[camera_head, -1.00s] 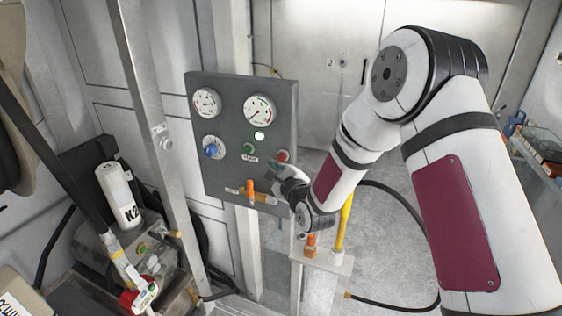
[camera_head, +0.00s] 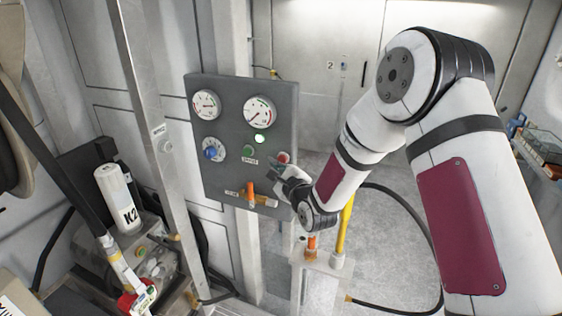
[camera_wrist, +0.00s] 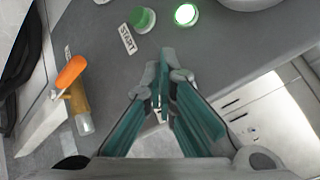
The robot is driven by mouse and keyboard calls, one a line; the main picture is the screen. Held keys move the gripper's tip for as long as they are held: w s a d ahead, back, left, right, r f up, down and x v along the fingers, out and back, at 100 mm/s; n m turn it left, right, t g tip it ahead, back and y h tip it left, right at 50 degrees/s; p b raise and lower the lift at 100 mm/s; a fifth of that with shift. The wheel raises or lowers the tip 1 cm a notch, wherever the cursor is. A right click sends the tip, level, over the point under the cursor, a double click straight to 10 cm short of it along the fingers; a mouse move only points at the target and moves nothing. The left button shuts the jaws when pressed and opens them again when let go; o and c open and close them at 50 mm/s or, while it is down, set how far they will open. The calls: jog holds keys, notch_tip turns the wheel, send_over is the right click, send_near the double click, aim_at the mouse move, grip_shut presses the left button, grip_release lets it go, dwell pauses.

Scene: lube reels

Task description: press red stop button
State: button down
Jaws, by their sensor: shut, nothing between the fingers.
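The red stop button (camera_head: 283,157) sits at the right side of the dark grey control panel (camera_head: 222,174), right of the green START button (camera_head: 249,151). My gripper (camera_head: 273,169) is just below and left of the red button, with its fingers shut and empty, pointing at the panel. Whether it touches the panel cannot be told. In the wrist view my gripper's shut fingertips (camera_wrist: 165,58) lie below the green START button (camera_wrist: 143,18) and the START label (camera_wrist: 127,39). The red button does not show there, probably hidden behind the fingers.
A lit green lamp (camera_head: 260,138) is above the buttons. Two gauges, a blue knob (camera_head: 211,153) and an orange-handled valve (camera_head: 251,189) share the panel. The valve's orange handle (camera_wrist: 70,71) is left of my fingers. A yellow pipe (camera_head: 345,226) stands below my wrist.

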jog(key=shift+w, duration=0.1)
dwell(0.6)
jog(key=shift+w+d, duration=0.15)
jog(key=shift+w, duration=0.2)
jog(key=shift+w+d+b, duration=0.15)
jog(key=shift+w+b, duration=0.3)
jog(key=shift+b, duration=0.05)
dwell(0.7)
jog(key=shift+s, duration=0.1)
jog(key=shift+s+a+p, duration=0.3)
jog(key=shift+s+p, duration=0.15)
jog(key=shift+s, duration=0.35)
jog(key=shift+s, duration=0.1)
jog(key=s, duration=0.1)
jog(key=s+a+p, duration=0.1)
jog(key=s, duration=0.1)
jog(key=s+p, duration=0.1)
jog(key=shift+s+a, duration=0.25)
jog(key=shift+a, duration=0.1)
jog(key=shift+r, duration=0.1)
dwell(0.5)
